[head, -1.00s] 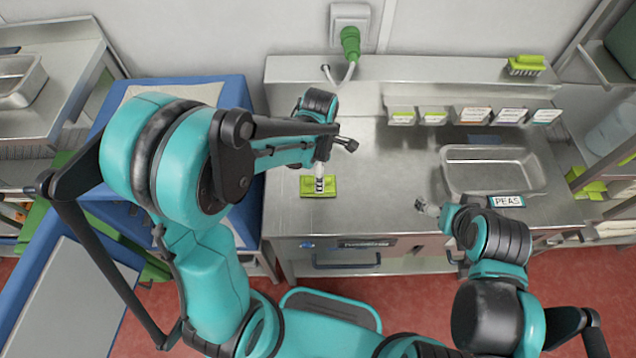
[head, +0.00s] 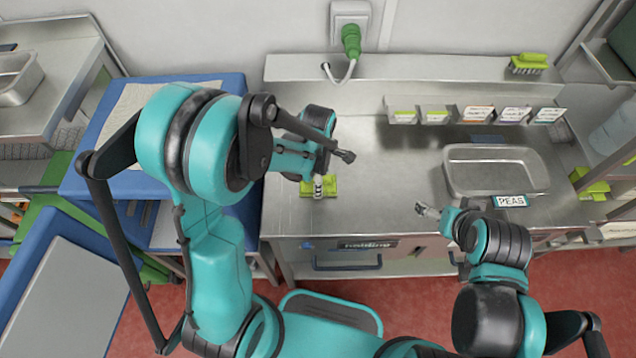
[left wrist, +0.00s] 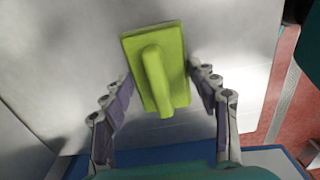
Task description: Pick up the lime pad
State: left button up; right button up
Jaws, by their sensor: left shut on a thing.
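The lime pad (head: 331,187), a flat block with a raised handle, is at the left of the steel worktop in the head view. In the left wrist view the pad (left wrist: 176,60) lies between the two fingers, their tips at its long sides. My left gripper (head: 318,188) comes down on it from above and is shut on it; the gripper hides part of the pad. I cannot tell whether the pad is clear of the worktop. My right gripper (head: 427,210) hangs near the worktop's front edge, away from the pad; its fingers are too small to read.
A steel tray (head: 497,172) with a PEAS label (head: 511,201) stands on the right of the worktop. Several small labelled bins (head: 437,114) line the back. A green brush (head: 528,63) sits on the upper shelf. The middle of the worktop is clear.

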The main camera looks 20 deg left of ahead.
pick_arm(q)
jog(key=shift+s, duration=0.1)
jog(key=shift+c, duration=0.6)
jog(key=shift+r, duration=0.1)
jog(key=shift+r, duration=0.25)
jog(key=r+p, duration=0.1)
jog(key=r, duration=0.1)
jog(key=d+r, duration=0.1)
jog(key=r, duration=0.1)
jog(key=shift+p, duration=0.4)
jog(key=shift+c, duration=1.1)
jog(key=s+d+r+p, duration=0.2)
jog(key=d+r, duration=0.4)
jog(key=d, duration=0.4)
jog(key=shift+s+d, duration=0.15)
jog(key=shift+s, duration=0.35)
